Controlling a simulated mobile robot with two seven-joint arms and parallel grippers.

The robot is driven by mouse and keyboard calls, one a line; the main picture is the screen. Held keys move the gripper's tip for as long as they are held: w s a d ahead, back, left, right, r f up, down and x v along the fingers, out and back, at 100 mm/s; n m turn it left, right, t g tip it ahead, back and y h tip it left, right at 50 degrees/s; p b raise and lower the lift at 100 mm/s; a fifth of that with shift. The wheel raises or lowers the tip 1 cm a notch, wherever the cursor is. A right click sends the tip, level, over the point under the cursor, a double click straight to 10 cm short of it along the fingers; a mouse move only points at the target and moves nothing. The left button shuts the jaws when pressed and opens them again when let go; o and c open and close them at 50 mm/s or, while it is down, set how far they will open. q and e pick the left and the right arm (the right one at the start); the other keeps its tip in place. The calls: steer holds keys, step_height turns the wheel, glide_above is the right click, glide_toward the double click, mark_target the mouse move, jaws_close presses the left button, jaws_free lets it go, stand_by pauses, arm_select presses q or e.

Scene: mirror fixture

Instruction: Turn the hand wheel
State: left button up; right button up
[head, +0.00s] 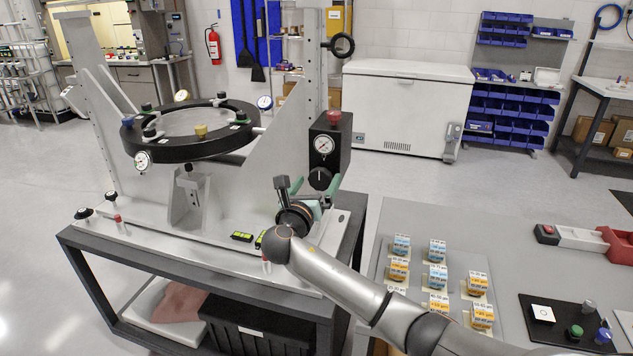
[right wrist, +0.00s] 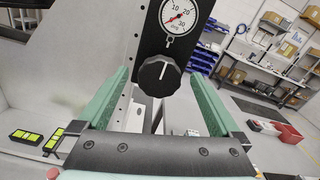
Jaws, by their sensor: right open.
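A black round knob with a white pointer line, which I take for the hand wheel (head: 319,178), sits on the front of a black box below a dial gauge. It also shows in the right wrist view (right wrist: 158,75), its pointer line near upright. My right gripper (head: 315,184) is open, with green fingers pointing at the knob. In the right wrist view the knob appears between the two fingertips, with a gap on each side; I cannot tell whether the tips reach it in depth. My left gripper is out of view.
The dial gauge (head: 323,144) and a red cap (head: 333,118) sit above the knob. The black mirror ring (head: 176,153) stands on the grey fixture to the left. Small labelled boxes (head: 437,250) stand on the grey table at right. Open floor lies behind.

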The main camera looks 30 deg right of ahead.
steer(key=shift+w+d, duration=0.1)
steer(key=shift+c, duration=0.2)
steer(key=c, duration=1.3)
steer(key=shift+m, duration=0.3)
